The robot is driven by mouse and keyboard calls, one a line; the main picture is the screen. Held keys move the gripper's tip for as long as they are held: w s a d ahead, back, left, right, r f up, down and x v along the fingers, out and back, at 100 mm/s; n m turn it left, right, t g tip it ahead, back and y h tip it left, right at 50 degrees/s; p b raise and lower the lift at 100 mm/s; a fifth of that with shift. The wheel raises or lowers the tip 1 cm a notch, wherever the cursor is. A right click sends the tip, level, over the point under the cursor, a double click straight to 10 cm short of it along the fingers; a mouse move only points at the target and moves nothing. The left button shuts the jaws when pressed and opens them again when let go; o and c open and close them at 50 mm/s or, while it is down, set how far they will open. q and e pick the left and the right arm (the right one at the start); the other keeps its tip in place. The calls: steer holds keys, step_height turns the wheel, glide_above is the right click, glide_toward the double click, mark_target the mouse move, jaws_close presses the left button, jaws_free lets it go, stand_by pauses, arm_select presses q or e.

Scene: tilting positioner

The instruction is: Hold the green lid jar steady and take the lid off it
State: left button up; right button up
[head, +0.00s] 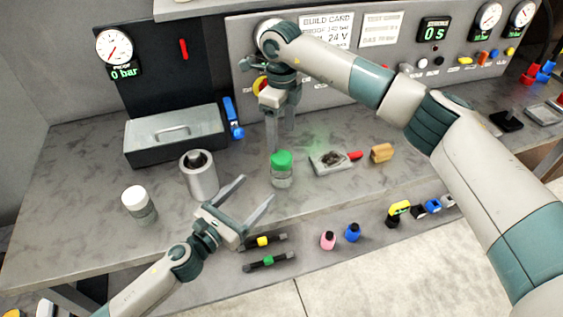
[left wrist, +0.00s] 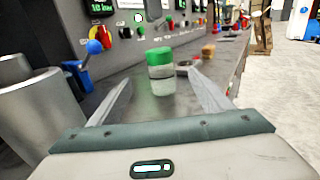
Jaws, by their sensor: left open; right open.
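The green lid jar (head: 281,177) stands upright on the grey bench, a clear body with its green lid (head: 281,159) on. My left gripper (head: 258,194) is open and empty to the left of and in front of the jar. In the left wrist view the green lid jar (left wrist: 162,75) shows ahead, between the two open fingers (left wrist: 165,95) and beyond their tips. My right gripper (head: 281,128) is open and empty, pointing down behind the jar and above it; its fingers partly overlap in the head view.
A metal cylinder (head: 200,180) and a white lid jar (head: 138,203) stand left of the green lid jar. A small tray (head: 330,163) with a red handle and a tan block (head: 381,153) lie to its right. A grey box (head: 175,138) stands at the back left.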

mark_target(290, 154)
arm_select(q)
steer(key=shift+w, duration=0.1)
arm_select(e)
steer(key=shift+w+r, duration=0.1)
steer(key=shift+w, duration=0.05)
arm_select(q)
steer(key=shift+r, duration=0.1)
arm_select(e)
steer(key=shift+r, duration=0.1)
arm_select(q)
steer(key=shift+s, duration=0.2)
arm_select(e)
steer(key=shift+s, duration=0.25)
arm_select(q)
steer(key=shift+w, duration=0.1)
steer(key=shift+w+d, duration=0.25)
steer(key=shift+w, duration=0.15)
arm_select(e)
steer(key=shift+w, duration=0.15)
arm_select(q)
steer(key=x, duration=1.6)
steer(key=shift+w+d, duration=0.15)
steer(key=shift+d, duration=0.05)
steer(key=shift+c, duration=0.3)
